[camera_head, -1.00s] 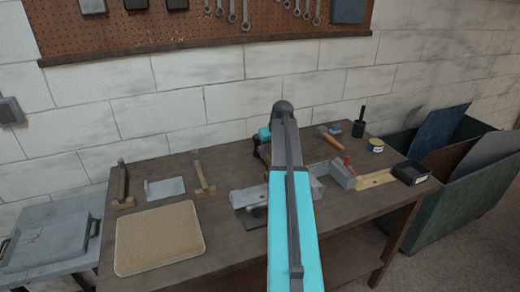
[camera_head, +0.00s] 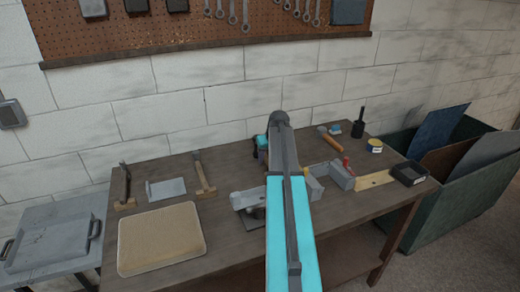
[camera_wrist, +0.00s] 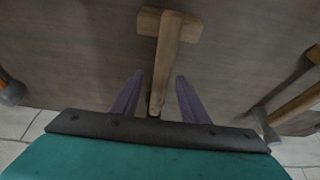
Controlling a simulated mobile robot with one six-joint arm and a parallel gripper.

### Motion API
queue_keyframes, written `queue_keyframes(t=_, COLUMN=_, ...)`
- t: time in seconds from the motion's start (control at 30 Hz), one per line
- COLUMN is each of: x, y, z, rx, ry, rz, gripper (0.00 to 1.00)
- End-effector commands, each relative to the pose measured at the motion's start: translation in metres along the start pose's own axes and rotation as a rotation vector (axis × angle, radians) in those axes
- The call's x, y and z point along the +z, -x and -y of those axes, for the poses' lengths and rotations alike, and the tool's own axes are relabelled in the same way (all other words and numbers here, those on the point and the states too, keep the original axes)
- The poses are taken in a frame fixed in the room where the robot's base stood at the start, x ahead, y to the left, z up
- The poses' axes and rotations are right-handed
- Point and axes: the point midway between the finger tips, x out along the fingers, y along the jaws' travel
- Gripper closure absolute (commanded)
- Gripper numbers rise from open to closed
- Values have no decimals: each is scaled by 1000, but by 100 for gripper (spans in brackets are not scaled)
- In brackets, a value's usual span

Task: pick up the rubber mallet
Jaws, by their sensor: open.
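My gripper (camera_wrist: 160,78) is open in the wrist view. Its two fingers stand on either side of the handle of a wooden T-shaped tool (camera_wrist: 166,52), with its block head beyond the fingertips; I see no rubber on it. At the left edge of the wrist view is a rounded grey tool head (camera_wrist: 10,92), possibly the rubber mallet's. In the head view, a tool with an orange-brown handle (camera_head: 331,141) lies right of my arm; it may be the same one. My gripper's fingers are hidden behind my arm there.
Wood-handled tools (camera_head: 203,176) and a tan mat (camera_head: 160,270) lie left on the bench (camera_head: 330,215). Another tool (camera_wrist: 295,106) is at right in the wrist view. A grey vise-like block (camera_head: 342,176) and black box (camera_head: 408,173) stand right.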

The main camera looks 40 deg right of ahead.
Motion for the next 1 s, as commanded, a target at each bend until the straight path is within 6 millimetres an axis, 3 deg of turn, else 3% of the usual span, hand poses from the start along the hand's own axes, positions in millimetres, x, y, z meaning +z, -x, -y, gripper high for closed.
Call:
queue_keyframes(t=0.3, x=0, y=-21, z=0, rx=-1, ry=0, rz=1, gripper=59)
queue_keyframes(t=0.87, x=0, y=-22, z=0, rx=0, ry=0, rz=0, gripper=59)
queue_keyframes(t=1.0, x=0, y=-22, z=0, rx=0, ry=0, rz=0, gripper=81)
